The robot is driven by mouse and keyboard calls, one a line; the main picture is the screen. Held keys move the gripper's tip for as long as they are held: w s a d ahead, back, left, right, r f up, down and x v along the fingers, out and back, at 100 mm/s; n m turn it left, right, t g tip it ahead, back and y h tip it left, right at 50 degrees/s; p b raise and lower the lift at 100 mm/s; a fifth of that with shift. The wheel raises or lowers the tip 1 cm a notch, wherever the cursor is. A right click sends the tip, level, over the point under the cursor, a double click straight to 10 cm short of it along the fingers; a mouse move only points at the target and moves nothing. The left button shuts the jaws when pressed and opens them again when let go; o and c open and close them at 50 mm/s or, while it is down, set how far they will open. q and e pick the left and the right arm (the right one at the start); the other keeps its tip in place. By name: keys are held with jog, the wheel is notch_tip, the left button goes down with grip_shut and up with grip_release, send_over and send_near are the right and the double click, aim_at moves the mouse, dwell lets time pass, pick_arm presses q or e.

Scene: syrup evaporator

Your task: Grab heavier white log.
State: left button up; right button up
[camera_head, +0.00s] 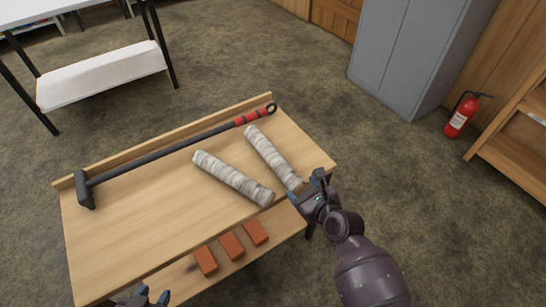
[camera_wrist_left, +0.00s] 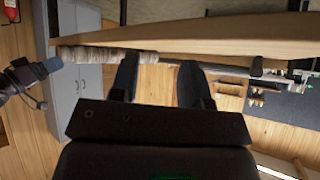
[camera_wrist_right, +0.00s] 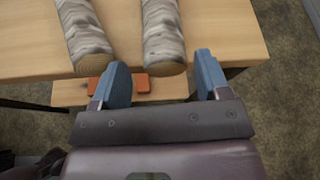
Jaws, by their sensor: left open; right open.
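Two white birch-bark logs lie on the wooden table: a left log (camera_head: 233,178) and a right log (camera_head: 273,157). Which is heavier cannot be told by sight. My right gripper (camera_head: 311,192) is open at the near end of the right log. In the right wrist view the right log (camera_wrist_right: 162,32) ends between the open fingertips (camera_wrist_right: 162,72), with no grip on it; the left log (camera_wrist_right: 85,32) lies beside it. My left gripper (camera_head: 152,296) is open and empty at the bottom edge, below the table top; its fingers (camera_wrist_left: 160,75) show apart in the left wrist view.
A long black-handled tool with a red grip (camera_head: 165,150) lies along the table's back lip. Several orange-red bricks (camera_head: 231,245) rest on a lower front ledge. A grey cabinet (camera_head: 420,50), fire extinguisher (camera_head: 461,116) and white-topped table (camera_head: 50,12) stand beyond.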

aim_at(293, 180)
jog(key=shift+w+a+f, duration=0.25)
jog(key=shift+w+a, duration=0.05)
jog(key=shift+w, duration=0.1)
jog(key=w+f, duration=0.1)
jog(key=w+a+b, duration=0.1)
jog(key=w+f+b, duration=0.1)
jog(key=shift+w+a+f, duration=0.1)
jog(key=shift+a+f, duration=0.15)
jog(key=shift+f, duration=0.05)
jog(key=shift+w+a, duration=0.3)
jog(key=shift+w, duration=0.2)
jog(key=shift+c, duration=1)
jog(key=c, duration=0.7)
jog(key=shift+r, duration=0.15)
jog(key=shift+c, duration=0.8)
